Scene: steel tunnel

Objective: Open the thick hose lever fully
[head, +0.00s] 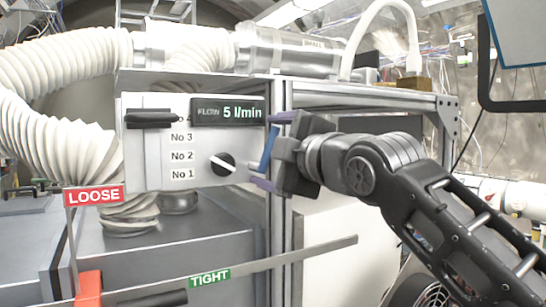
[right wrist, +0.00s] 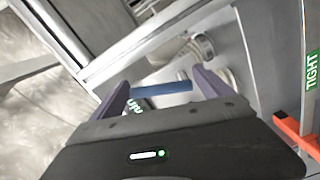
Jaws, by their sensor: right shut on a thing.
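My right gripper (head: 266,150) is at the right edge of the white numbered panel (head: 143,170). Its purple fingers are shut on the two ends of a blue bar (head: 269,148), which also spans the fingers in the right wrist view (right wrist: 165,88). I cannot tell what the bar is fixed to, or if it is the hose lever. A black handle (head: 150,118) lies level across the panel's scale, near the No 4 mark. The thick white ribbed hose (head: 60,140) bends down at the left. My left gripper is not in view.
A black knob (head: 222,163) and a flow display (head: 228,112) reading 5 l/min are on the panel. A metal frame post stands behind my gripper.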

